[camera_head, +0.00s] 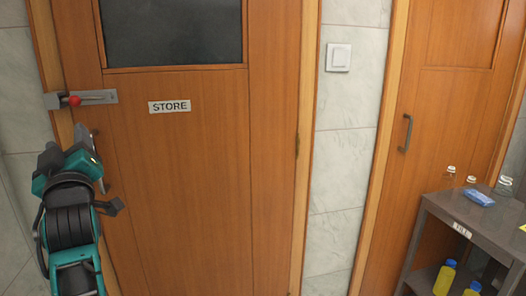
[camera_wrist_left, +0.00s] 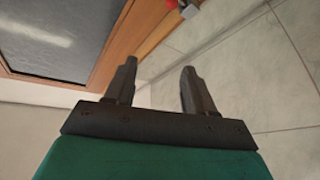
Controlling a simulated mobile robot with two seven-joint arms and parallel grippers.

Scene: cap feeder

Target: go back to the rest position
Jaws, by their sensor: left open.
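My left gripper (camera_head: 88,140) is at the left of the head view, in front of the left edge of the wooden door, just below the latch. In the left wrist view its two dark fingers (camera_wrist_left: 158,88) stand apart with nothing between them. The steel latch (camera_head: 95,98) with a red knob (camera_head: 74,101) is on the door's left edge, above the gripper. The red also shows at the top of the left wrist view (camera_wrist_left: 188,11). A door handle is partly hidden behind the gripper. My right gripper is in neither view.
The door (camera_head: 215,180) has a STORE sign (camera_head: 169,106) and a dark window, and looks closed. A light switch (camera_head: 338,57) is on the tiled wall. At right are a second wooden door (camera_head: 440,110) and a grey shelf (camera_head: 474,219) with bottles and a blue item.

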